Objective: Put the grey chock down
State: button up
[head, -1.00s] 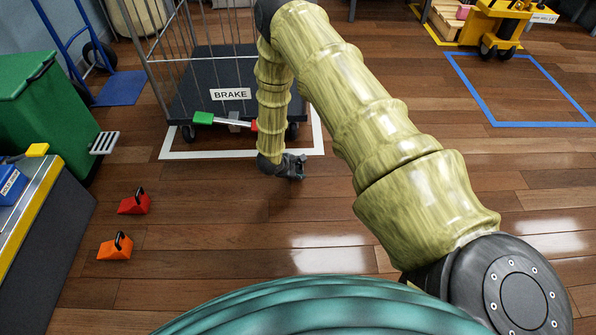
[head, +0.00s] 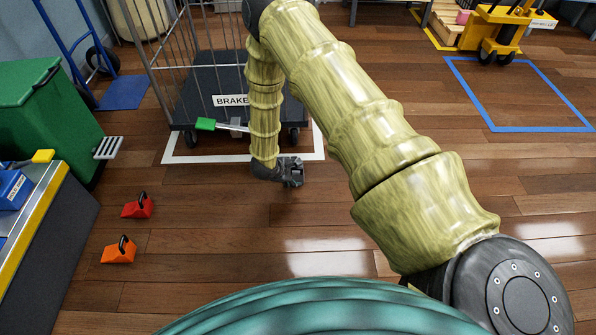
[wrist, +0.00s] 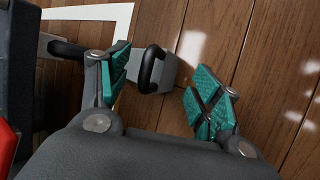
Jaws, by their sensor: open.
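The grey chock (wrist: 166,74) with a black loop handle shows in the wrist view, between and beyond my fingertips. It appears to be at floor level, near the white floor line; whether it touches a finger is unclear. My gripper (wrist: 158,92) is open, with its green pads spread apart either side of the handle. In the head view my gripper (head: 292,172) is low over the floor at the front edge of the white-outlined bay. I cannot make out the grey chock there.
A wire cage cart (head: 190,105) with a BRAKE label and a green-ended lever (head: 206,124) stands just behind my gripper. A red chock (head: 137,206) and an orange chock (head: 119,251) lie on the floor at left. A blue-outlined bay (head: 510,128) at right is empty.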

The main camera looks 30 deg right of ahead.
jog(key=p+v, duration=0.2)
jog(key=v, duration=0.4)
jog(key=s+a+m+g+y, duration=0.1)
jog(key=s+a+m+y, duration=0.1)
jog(key=s, duration=1)
jog(key=s+a+m+y, duration=0.3)
jog(key=s+a+m, duration=0.2)
jog(key=s, duration=0.8)
jog(key=s+a+m+g+y, duration=0.1)
jog(key=s+a, duration=0.5)
jog(key=s, duration=0.6)
jog(key=shift+s+a+m+g+y+p, duration=0.15)
jog(key=shift+a+m+g+y+p, duration=0.2)
jog(key=shift+m+y, duration=0.65)
jog(key=shift+h, duration=0.3)
